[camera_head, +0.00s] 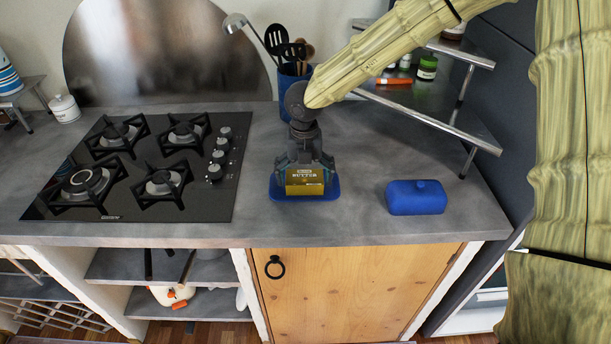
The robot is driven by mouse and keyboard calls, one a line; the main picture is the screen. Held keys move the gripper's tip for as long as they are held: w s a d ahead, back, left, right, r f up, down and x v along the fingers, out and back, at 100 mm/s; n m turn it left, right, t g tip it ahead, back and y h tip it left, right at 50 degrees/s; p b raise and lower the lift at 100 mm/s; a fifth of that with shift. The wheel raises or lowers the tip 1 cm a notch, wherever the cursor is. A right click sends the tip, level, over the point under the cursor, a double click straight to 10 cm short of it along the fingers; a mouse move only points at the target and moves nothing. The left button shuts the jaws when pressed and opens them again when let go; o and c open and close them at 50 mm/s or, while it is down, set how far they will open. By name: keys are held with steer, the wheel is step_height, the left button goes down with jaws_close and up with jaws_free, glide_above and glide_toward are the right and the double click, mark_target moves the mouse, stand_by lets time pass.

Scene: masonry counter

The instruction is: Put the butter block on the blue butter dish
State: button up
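The butter block (305,184) is a yellow-gold pack with a dark label band, standing over the blue butter dish (331,190). The dish is a flat blue tray on the counter, left of its blue lid. My gripper (305,172) points down from above, with one finger at each side of the block. It appears shut on the block. The block looks to be within the dish's rim; whether its underside touches the dish I cannot tell.
The blue lid (416,197) with a knob sits on the counter at right. A black gas hob (145,170) lies at left. A blue utensil holder (291,90) stands behind my gripper. A tiered metal shelf (430,110) stands at back right. Counter (360,215) is clear between dish and lid.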

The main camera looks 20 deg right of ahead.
mark_target(305, 176)
steer(key=shift+r, duration=0.15)
step_height(305, 176, up, 12)
steer(key=b, duration=0.1)
stand_by(0.6)
